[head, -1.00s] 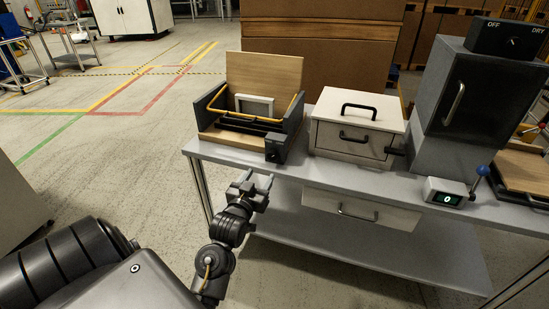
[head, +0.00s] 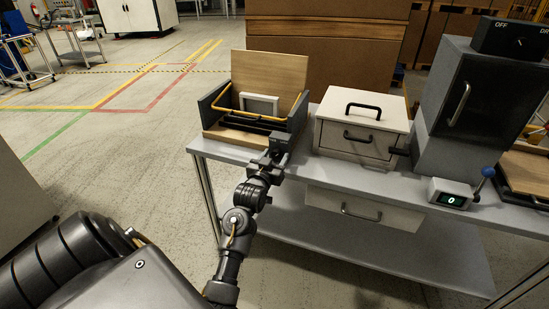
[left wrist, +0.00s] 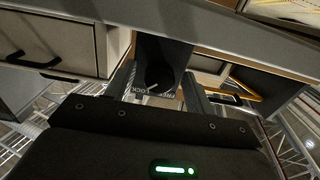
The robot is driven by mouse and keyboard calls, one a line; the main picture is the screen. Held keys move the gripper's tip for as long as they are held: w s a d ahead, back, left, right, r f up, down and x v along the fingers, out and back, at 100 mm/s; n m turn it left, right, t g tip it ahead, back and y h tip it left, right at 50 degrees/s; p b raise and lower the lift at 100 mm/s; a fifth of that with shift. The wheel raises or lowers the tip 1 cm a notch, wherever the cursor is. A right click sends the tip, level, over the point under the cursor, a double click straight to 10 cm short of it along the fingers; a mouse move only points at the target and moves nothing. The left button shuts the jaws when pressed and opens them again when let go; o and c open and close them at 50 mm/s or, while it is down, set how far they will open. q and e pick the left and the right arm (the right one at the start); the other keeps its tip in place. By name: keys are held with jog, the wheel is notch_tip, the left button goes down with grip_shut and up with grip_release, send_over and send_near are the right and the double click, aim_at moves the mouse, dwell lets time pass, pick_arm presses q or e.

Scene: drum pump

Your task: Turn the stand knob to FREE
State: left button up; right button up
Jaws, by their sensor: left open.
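The stand (head: 217,113) is a dark-sided holder with a wooden back board and a yellow bar, at the left end of the bench. Its dark knob box (head: 282,138) is at the front right corner. In the left wrist view the round black knob (left wrist: 158,74) faces the camera, with small white lettering beside it; I cannot tell firmly which word its mark points to. My left gripper (head: 271,161) is open right in front of the knob box. In the left wrist view its fingers (left wrist: 159,88) lie on either side of the knob; contact is unclear. My right gripper is out of view.
The grey bench (head: 350,176) also carries a white box with black handles (head: 362,128), a dark oven-like cabinet (head: 465,105) and a small display (head: 452,193) with a blue-tipped lever. A drawer (head: 345,204) hangs under the bench top.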

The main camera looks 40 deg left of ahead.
pick_arm(q)
jog(key=c, duration=1)
